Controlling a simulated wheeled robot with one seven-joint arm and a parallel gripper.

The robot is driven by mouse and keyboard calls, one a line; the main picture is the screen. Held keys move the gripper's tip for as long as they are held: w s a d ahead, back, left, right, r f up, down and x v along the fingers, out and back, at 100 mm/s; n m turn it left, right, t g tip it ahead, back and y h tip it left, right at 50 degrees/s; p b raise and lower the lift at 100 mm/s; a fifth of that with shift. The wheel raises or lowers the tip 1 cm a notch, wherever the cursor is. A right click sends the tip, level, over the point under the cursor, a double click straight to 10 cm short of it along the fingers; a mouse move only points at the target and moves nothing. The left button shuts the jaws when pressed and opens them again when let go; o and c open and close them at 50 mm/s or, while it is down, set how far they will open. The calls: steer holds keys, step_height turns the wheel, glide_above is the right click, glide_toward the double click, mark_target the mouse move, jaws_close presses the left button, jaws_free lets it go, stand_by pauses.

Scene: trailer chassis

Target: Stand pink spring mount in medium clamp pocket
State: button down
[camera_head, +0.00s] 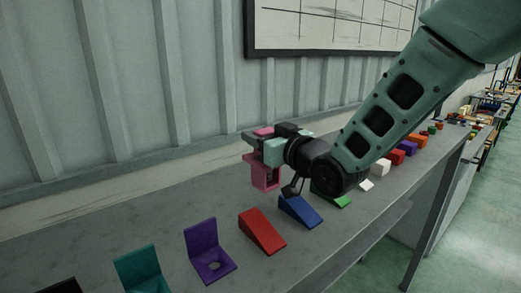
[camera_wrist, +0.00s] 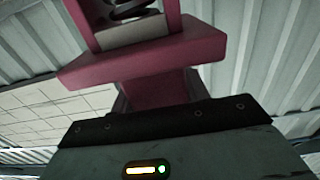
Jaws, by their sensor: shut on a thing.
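The pink spring mount (camera_head: 265,176) is held in my gripper (camera_head: 266,151), above the shelf in the middle of the head view. Part of it hangs below the fingers and a bit of pink shows above them. In the wrist view the pink mount (camera_wrist: 140,68) fills the top middle, with a dark coil spring inside its frame. My gripper is shut on it. The fingertips are largely hidden by the mount in the wrist view. I cannot make out a medium clamp pocket in either view.
On the grey shelf (camera_head: 130,215) stand a teal bracket (camera_head: 140,270), a purple bracket (camera_head: 208,252), a red wedge (camera_head: 262,232), a blue wedge (camera_head: 300,211) and a green wedge (camera_head: 332,196). Several more coloured parts line the far right. A corrugated wall (camera_head: 150,80) rises behind.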

step_height(320, 180, down, 3)
steer(key=shift+f+p, duration=0.1)
steer(key=shift+p, duration=0.45)
steer(key=shift+f, duration=0.25)
steer(key=shift+f+b, duration=0.2)
steer(key=shift+b, duration=0.1)
steer(key=c, duration=0.7)
jaws_free()
